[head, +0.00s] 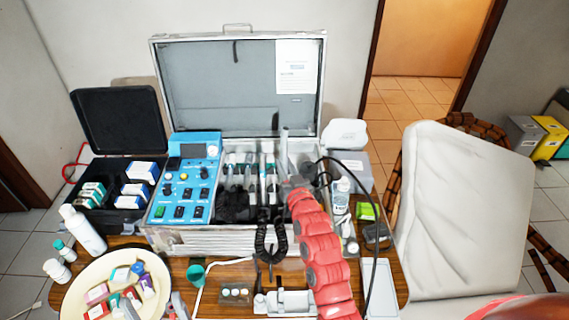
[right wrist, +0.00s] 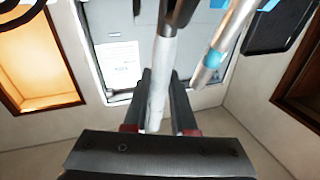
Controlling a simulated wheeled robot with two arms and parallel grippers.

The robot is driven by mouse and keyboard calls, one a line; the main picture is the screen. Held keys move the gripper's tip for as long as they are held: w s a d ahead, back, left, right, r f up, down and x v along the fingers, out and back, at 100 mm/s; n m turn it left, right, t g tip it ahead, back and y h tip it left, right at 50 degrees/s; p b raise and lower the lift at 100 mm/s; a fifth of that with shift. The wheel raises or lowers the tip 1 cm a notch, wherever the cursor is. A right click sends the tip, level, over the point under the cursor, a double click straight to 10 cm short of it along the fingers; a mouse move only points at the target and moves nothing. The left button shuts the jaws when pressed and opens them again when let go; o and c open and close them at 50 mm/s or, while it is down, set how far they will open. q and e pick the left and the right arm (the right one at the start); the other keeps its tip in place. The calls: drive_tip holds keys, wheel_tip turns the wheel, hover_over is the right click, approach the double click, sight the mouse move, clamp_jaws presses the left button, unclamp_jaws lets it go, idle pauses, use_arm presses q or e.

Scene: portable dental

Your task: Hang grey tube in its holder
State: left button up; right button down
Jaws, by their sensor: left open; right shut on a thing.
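The grey tube (head: 284,152) stands upright at the right end of the instrument row in the open metal case. My right gripper (head: 300,180) is at that end, and its arm partly hides the area. In the right wrist view the pale grey tube (right wrist: 160,85) runs between the two dark fingers of my right gripper (right wrist: 158,100), which is shut on it. The row of holders (head: 252,182) has several handpieces in it. I cannot tell whether the tube touches its holder.
A blue control panel (head: 190,175) fills the case's left side. Another tube with a blue band (right wrist: 215,60) is close beside the held one. Black cables hang in front of the case. A cream plate (head: 72,303) with small boxes and a bottle (head: 85,230) stand at left.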

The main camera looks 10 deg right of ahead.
drive_tip(key=shift+s+f+b, duration=0.1)
drive_tip(key=shift+f+b, duration=0.15)
drive_tip(key=shift+b, duration=0.15)
idle(0.4)
idle(0.4)
drive_tip(key=shift+s+a+f+b, duration=0.1)
drive_tip(key=shift+s+f+b, duration=0.15)
drive_tip(key=shift+f+b, duration=0.3)
drive_tip(key=shift+s+a+f+b, duration=0.1)
drive_tip(key=shift+s+f+b, duration=0.2)
drive_tip(key=shift+f, duration=0.4)
drive_tip(key=shift+s+f+b, duration=0.15)
drive_tip(key=shift+f+b, duration=0.35)
drive_tip(key=shift+f, duration=0.15)
drive_tip(key=shift+f, duration=0.1)
drive_tip(key=shift+s+a+f+b, duration=0.1)
drive_tip(key=shift+s+f+b, duration=0.15)
drive_tip(key=shift+f+b, duration=0.3)
drive_tip(key=shift+s+f+b, duration=0.25)
drive_tip(key=shift+f+b, duration=0.05)
drive_tip(key=shift+f, duration=0.45)
drive_tip(key=c, duration=0.7)
unclamp_jaws()
drive_tip(key=shift+o, duration=0.2)
